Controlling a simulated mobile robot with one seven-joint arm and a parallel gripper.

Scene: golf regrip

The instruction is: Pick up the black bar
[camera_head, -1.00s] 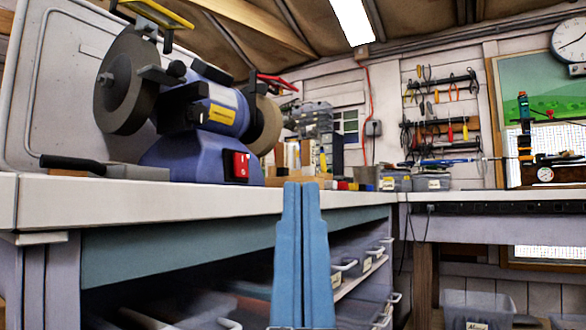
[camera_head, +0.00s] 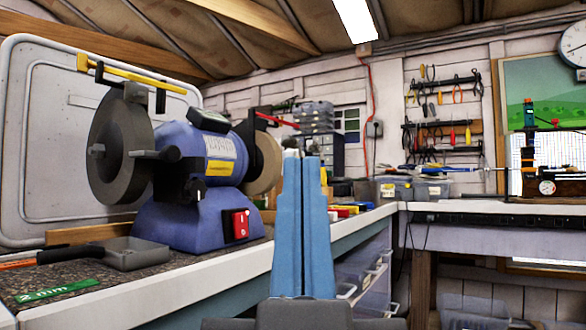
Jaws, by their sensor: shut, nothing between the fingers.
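My gripper (camera_head: 303,165) stands upright in the middle of the view, with its two blue fingers pressed together and nothing between them. It is in front of the bench and to the right of the grinder. I cannot tell for sure which thing is the black bar. A black handle (camera_head: 70,252) with an orange end lies at the left on the bench, beside a small grey tray (camera_head: 137,254). A long black strip (camera_head: 480,218) runs along the front of the back bench. What lies directly behind my fingers is hidden.
A blue bench grinder (camera_head: 205,200) with a red switch fills the left of the workbench (camera_head: 170,288). Tools hang on wall racks (camera_head: 440,130) at the back. Grey bins (camera_head: 415,190) stand on the back bench. A green "2 mm" label (camera_head: 58,291) lies front left.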

